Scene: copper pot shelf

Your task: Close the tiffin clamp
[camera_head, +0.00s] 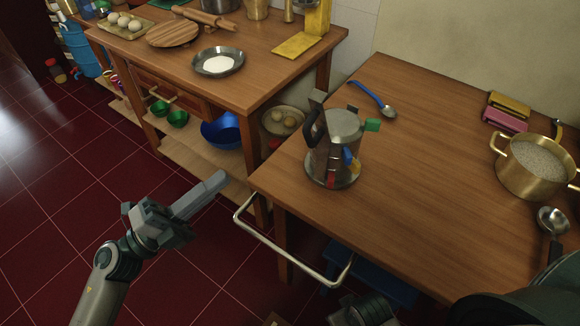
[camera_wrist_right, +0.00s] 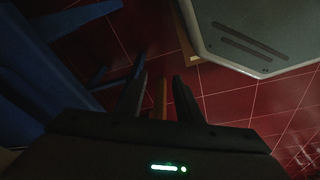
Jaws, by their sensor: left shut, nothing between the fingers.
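The steel tiffin (camera_head: 345,125) stands upright on a round metal plate (camera_head: 318,178) near the left edge of the right-hand table. It has a dark handle or clamp part on its left side, a green tab (camera_head: 372,125) at upper right, and blue and red parts lower down. Whether the clamp is closed is too small to tell. My left gripper (camera_head: 218,180) is shut and empty, over the floor left of this table, well apart from the tiffin. My right gripper (camera_wrist_right: 158,88) shows in the right wrist view, fingers apart, low near the floor, with the tiffin out of that view.
The table (camera_head: 430,190) has a metal rail (camera_head: 290,255) along its near left edge. A ladle (camera_head: 373,98) lies behind the tiffin; a brass pot (camera_head: 535,168) stands at right. Another table (camera_head: 270,85) with a lower shelf stands behind. The tabletop right of the tiffin is clear.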

